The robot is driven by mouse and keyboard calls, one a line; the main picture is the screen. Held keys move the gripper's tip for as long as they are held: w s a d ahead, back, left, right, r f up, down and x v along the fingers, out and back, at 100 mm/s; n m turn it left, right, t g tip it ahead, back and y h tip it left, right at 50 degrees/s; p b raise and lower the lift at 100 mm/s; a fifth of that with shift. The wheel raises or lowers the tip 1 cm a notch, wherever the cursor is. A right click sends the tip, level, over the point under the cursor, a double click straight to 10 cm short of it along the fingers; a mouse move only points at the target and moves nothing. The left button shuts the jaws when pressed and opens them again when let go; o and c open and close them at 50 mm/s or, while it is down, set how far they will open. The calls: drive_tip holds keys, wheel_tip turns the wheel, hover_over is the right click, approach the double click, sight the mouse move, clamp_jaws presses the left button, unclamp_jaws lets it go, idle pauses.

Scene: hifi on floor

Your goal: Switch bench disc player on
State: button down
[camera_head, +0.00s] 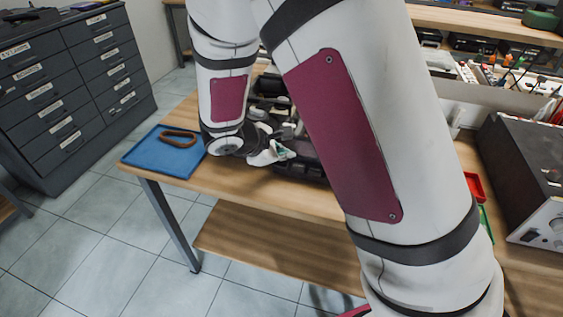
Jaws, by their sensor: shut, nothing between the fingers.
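No thing in view can be surely told as the disc player; my arm hides much of the bench. A black-topped box (527,150) with a light front panel and knobs stands at the right end of the wooden bench (185,190). My gripper (272,154) is beyond the wrist, over the left part of the bench, small and hard to make out against dark things. It is shut and holds nothing. Dark, cluttered equipment (268,90) shows behind it, partly hidden by my arm. I cannot tell if the gripper touches any of it.
A blue mat (150,155) with a brown ring-shaped thing (179,138) lies at the bench's left end. Red (474,186) and green trays sit right of my arm. A grey drawer cabinet (75,85) stands at left. Tiled floor (90,250) is clear in front.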

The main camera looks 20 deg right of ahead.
sight(284, 164)
drive_tip(key=shift+f, duration=0.15)
idle(0.3)
drive_tip(key=shift+f+b, duration=0.35)
drive_tip(key=shift+b, duration=0.15)
drive_tip(key=shift+r, duration=0.5)
drive_tip(key=shift+r+p, duration=0.1)
drive_tip(key=shift+p, duration=0.25)
drive_tip(key=shift+r+p, duration=2.1)
drive_tip(key=shift+r, duration=0.8)
